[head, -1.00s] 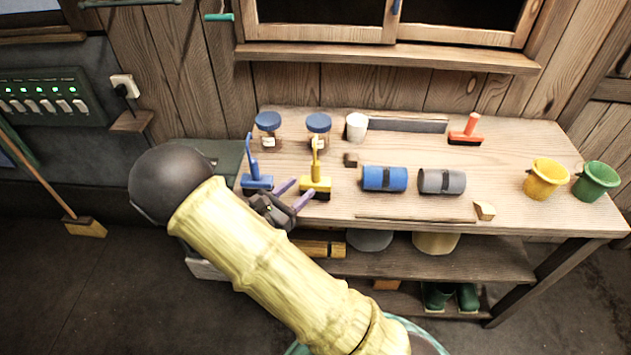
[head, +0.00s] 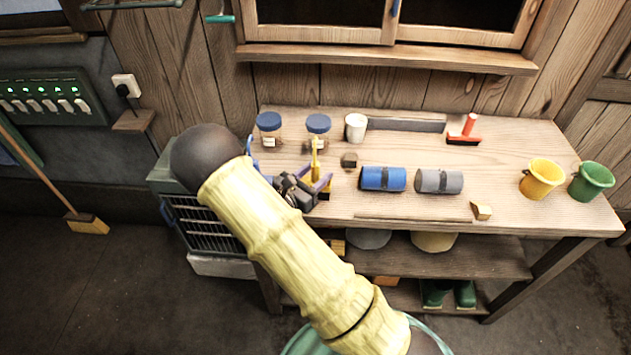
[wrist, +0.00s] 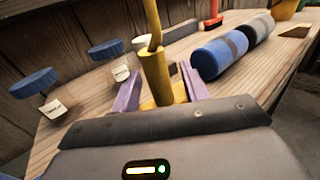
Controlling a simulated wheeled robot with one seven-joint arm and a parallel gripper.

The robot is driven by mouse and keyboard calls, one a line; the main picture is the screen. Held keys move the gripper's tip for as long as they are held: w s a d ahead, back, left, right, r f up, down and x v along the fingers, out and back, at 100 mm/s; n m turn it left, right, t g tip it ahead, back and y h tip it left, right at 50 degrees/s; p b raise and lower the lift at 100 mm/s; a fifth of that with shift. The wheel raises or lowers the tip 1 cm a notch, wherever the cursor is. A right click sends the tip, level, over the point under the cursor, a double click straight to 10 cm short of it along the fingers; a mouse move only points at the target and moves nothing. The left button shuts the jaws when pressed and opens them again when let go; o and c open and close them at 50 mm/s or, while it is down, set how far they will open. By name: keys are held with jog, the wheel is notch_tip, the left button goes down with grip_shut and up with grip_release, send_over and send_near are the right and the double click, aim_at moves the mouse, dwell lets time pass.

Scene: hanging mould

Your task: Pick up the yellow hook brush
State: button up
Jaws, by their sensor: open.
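The yellow hook brush (head: 315,160) stands upright on the workbench, near its left end. In the wrist view its yellow handle socket (wrist: 155,76) rises between the two purple fingers, and its base is partly hidden behind the gripper body. My gripper (head: 321,186) is open, with one finger on each side of the brush. I cannot tell whether either finger touches it. The blue hook brush (head: 249,145) is mostly hidden behind my arm; only its upper part shows.
Two blue-lidded jars (head: 318,126) and a white cup (head: 356,127) stand behind. A small dark block (head: 349,160), a blue roll (head: 383,179) and a grey roll (head: 438,181) lie to the right. A red brush (head: 465,131) and two buckets (head: 541,180) are farther right.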

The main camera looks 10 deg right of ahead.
aim_at(315, 142)
dwell(0.5)
grip_shut()
jog(key=shift+r, duration=0.1)
notch_tip(315, 142, up, 10)
jog(key=shift+f+b, duration=0.1)
jog(key=shift+b, duration=0.4)
jog(key=shift+w+a, duration=0.1)
dwell(0.7)
